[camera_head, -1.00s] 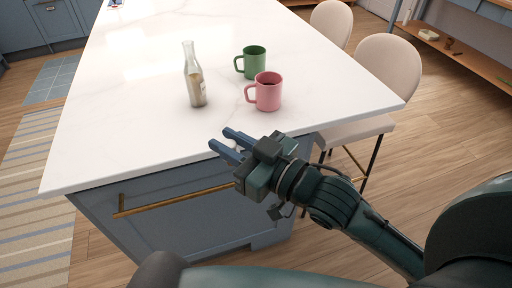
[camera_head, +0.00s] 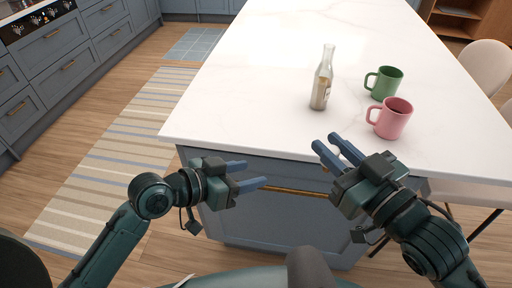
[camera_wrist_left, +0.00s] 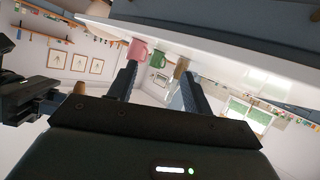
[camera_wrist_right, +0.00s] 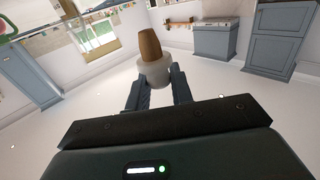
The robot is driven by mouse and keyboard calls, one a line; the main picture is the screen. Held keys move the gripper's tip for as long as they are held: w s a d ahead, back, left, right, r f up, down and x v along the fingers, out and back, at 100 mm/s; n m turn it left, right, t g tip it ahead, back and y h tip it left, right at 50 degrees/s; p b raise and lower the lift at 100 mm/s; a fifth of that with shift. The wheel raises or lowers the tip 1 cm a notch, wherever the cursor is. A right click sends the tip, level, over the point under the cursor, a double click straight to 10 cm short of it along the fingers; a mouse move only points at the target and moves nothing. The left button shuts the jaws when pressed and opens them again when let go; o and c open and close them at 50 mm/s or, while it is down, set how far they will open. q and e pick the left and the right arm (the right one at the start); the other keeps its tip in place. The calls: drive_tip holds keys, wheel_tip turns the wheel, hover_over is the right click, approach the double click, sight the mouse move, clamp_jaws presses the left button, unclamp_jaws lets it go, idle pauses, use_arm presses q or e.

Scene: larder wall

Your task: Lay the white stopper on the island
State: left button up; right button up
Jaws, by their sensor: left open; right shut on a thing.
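The white stopper (camera_wrist_right: 155,73), with a brown cork part (camera_wrist_right: 150,44), is held between the fingers of my right gripper (camera_wrist_right: 157,88) in the right wrist view. In the head view this gripper (camera_head: 324,141) is at the front edge of the island (camera_head: 250,110), its fingertips over the white top. My left gripper (camera_head: 254,172) is open and empty in front of the island's drawer face, left of the right gripper. Its parted fingers (camera_wrist_left: 160,78) show in the left wrist view.
On the island stand a glass bottle (camera_head: 322,82), a green mug (camera_head: 384,82) and a pink mug (camera_head: 391,118), right of centre. The top left of the bottle is clear. Pale chairs (camera_head: 487,66) stand at the right side. A striped rug (camera_head: 120,160) lies left.

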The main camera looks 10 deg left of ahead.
use_arm(q)
drive_tip(key=s+d+r+m+g+h, duration=0.2)
drive_tip(key=s+r+m+g, duration=0.15)
drive_tip(key=r, duration=0.35)
drive_tip(key=s+d+r+m+g+h, duration=0.1)
drive_tip(key=s+r+m+g, duration=0.1)
drive_tip(key=r+m, duration=0.3)
drive_tip(key=shift+n, duration=0.45)
drive_tip(key=x, duration=0.8)
drive_tip(key=r+x, duration=0.1)
drive_tip(key=x, duration=0.2)
drive_tip(key=shift+w+d+f, duration=0.1)
drive_tip(key=shift+w+d, duration=0.25)
drive_tip(key=shift+d, duration=0.2)
drive_tip(key=shift+c, duration=0.4)
drive_tip(key=c, duration=0.8)
use_arm(e)
drive_tip(key=o, duration=1)
drive_tip(key=shift+o, duration=0.2)
